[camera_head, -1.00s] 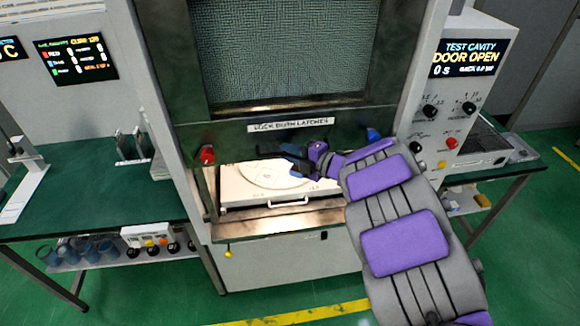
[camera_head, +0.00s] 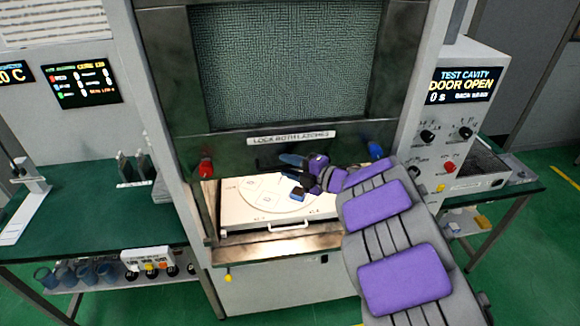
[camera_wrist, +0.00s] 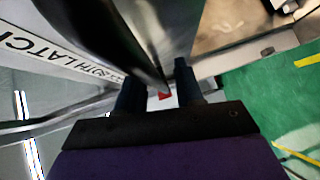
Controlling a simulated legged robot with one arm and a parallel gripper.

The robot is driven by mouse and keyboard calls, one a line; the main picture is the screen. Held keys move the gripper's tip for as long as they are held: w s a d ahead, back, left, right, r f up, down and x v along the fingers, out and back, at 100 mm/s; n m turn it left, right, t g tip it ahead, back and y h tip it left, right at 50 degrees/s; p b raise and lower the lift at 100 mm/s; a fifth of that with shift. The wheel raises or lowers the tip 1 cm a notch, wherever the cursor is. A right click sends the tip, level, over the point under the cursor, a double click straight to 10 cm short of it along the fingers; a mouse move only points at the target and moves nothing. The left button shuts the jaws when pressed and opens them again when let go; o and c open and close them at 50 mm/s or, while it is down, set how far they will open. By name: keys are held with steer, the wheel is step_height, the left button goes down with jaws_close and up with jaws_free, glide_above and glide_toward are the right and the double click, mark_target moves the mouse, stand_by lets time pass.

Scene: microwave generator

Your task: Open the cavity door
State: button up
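The cavity door (camera_head: 230,150) is a dark framed panel with a mesh window (camera_head: 285,65) and a "LOCK BOTH LATCHES" label. It is partly raised, and the lit cavity shows below its lower edge. A red latch (camera_head: 206,168) and a blue latch (camera_head: 375,150) sit at its sides. A dark handle bar (camera_head: 268,160) lies below the label, partly hidden by my gripper (camera_head: 294,177). My gripper's fingers are spread apart at the door's lower part. In the wrist view, my gripper (camera_wrist: 160,92) has a gap between its fingers, with a dark bar (camera_wrist: 115,40) running toward it.
A white tray (camera_head: 245,218) with a round plate is in the cavity. The control panel (camera_head: 445,130) at right reads "DOOR OPEN". Green-topped benches (camera_head: 90,215) stand on both sides. Green floor is clear in front.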

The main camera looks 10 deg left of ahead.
steer(key=v, duration=1.7)
steer(key=shift+p, duration=0.3)
steer(key=shift+s+d, duration=0.1)
steer(key=shift+d, duration=0.05)
